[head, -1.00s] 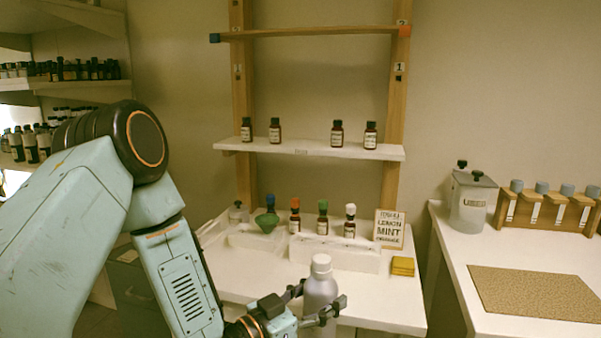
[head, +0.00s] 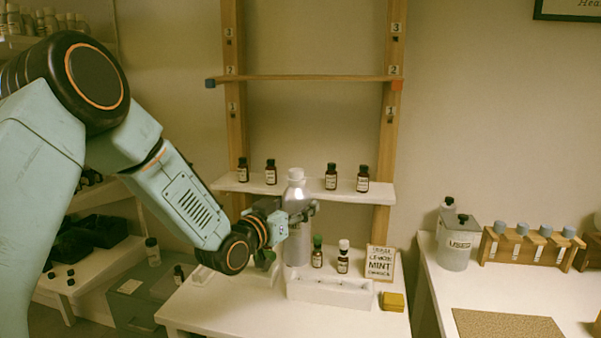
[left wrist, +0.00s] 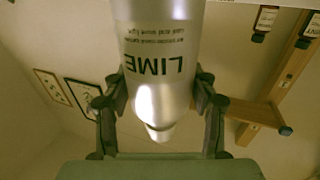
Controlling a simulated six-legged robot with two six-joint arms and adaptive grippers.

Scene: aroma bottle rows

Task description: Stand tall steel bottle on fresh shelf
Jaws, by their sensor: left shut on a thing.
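My left gripper (head: 291,215) is shut on the tall steel bottle (head: 297,239), which has a pale cap and stands upright in its jaws. In the left wrist view the bottle (left wrist: 165,70) fills the middle, its LIME label upside down, with a finger of the gripper (left wrist: 160,110) on each side. In the head view the bottle is in front of the white shelf (head: 315,189), its cap just above the shelf's level. The shelf holds two small brown bottles on each side of a middle gap. Which shelf is the fresh one, I cannot tell. My right gripper is out of view.
Below, a white table (head: 230,303) holds a white tray (head: 330,291), small bottles, a LEMON MINT sign (head: 380,263) and a yellow block (head: 392,301). A wooden bar (head: 300,78) crosses the rack above the shelf. A side counter stands at right.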

